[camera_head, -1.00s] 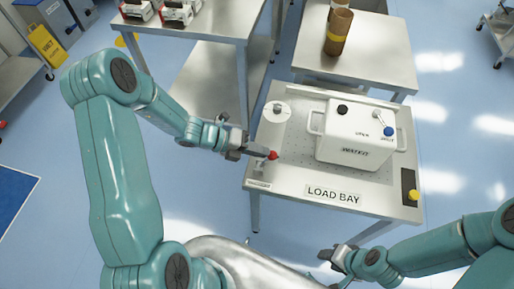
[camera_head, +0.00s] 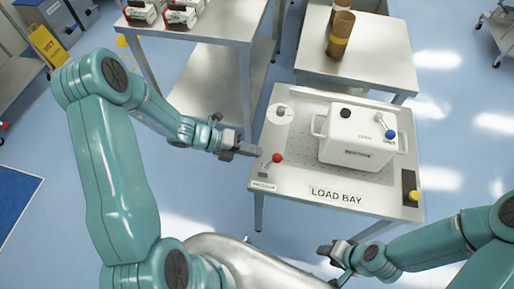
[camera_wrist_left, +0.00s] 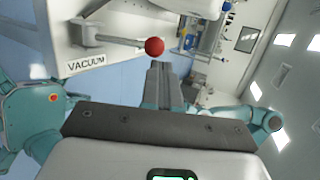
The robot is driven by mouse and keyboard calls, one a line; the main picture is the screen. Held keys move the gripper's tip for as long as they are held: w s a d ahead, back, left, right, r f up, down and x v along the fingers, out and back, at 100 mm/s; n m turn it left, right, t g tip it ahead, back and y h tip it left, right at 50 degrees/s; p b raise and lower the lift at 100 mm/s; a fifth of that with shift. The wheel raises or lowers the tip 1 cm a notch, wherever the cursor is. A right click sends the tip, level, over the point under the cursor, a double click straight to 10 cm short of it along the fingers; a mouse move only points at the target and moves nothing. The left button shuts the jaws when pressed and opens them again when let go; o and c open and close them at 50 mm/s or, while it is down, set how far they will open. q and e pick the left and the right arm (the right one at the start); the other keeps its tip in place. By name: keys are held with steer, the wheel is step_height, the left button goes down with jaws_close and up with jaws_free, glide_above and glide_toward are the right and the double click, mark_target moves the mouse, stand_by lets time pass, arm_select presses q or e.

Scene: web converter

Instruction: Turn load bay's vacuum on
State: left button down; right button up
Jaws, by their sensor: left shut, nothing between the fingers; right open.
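The load bay table (camera_head: 300,183) is labelled LOAD BAY on its front edge. At its left front corner stands the vacuum lever with a red ball knob (camera_head: 277,158), above a VACUUM label (camera_head: 263,187). In the left wrist view the red knob (camera_wrist_left: 154,46) sits at the end of a metal lever that reaches out from the table. My left gripper (camera_head: 257,151) is shut and empty, just left of the knob and apart from it. Its fingers (camera_wrist_left: 160,80) show below the knob in the wrist view. My right gripper (camera_head: 324,251) is open, low in front of the table.
A white lidded box (camera_head: 352,135) with black and blue knobs stands on the load bay. Another steel table with brown rolls (camera_head: 338,45) stands behind. A side table with red-and-white items (camera_head: 180,15) is at upper left.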

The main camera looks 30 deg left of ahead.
arm_select(q)
steer(key=r+b+v, duration=0.1)
steer(key=v, duration=0.8)
steer(key=shift+r, duration=0.2)
steer(key=shift+a, duration=0.2)
steer(key=shift+w+d, duration=0.1)
